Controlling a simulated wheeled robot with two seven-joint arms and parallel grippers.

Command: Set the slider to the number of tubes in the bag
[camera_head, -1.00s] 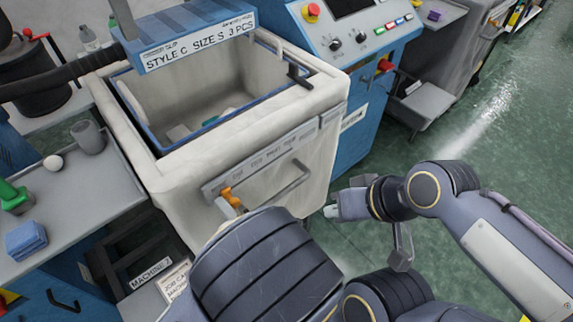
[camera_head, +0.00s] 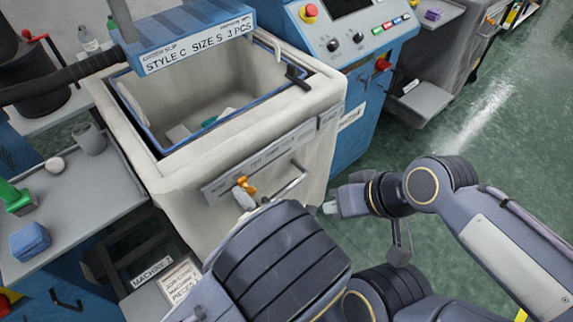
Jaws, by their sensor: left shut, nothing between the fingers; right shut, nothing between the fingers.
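The white bag (camera_head: 225,190) hangs open in the middle, with a blue inner rim. A few pale and greenish tubes (camera_head: 180,133) lie at its bottom; the front wall and shadow partly hide them, so I cannot count them surely. An orange slider (camera_head: 245,185) sits toward the left part of a grey labelled strip (camera_head: 288,149) on the bag's front. The strip's words are too small to read. My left gripper (camera_head: 243,199) is shut and empty, its tip at the slider, apparently touching it; my arm hides part. My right gripper (camera_head: 330,207) is shut and empty, right of the bag.
A blue slip holder (camera_head: 195,38) above the bag reads "STYLE C SIZE S 3 PCS". A handle (camera_head: 292,183) juts out below the strip. A grey side table (camera_head: 75,205) with small items stands left. Green floor (camera_head: 470,130) is free at right.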

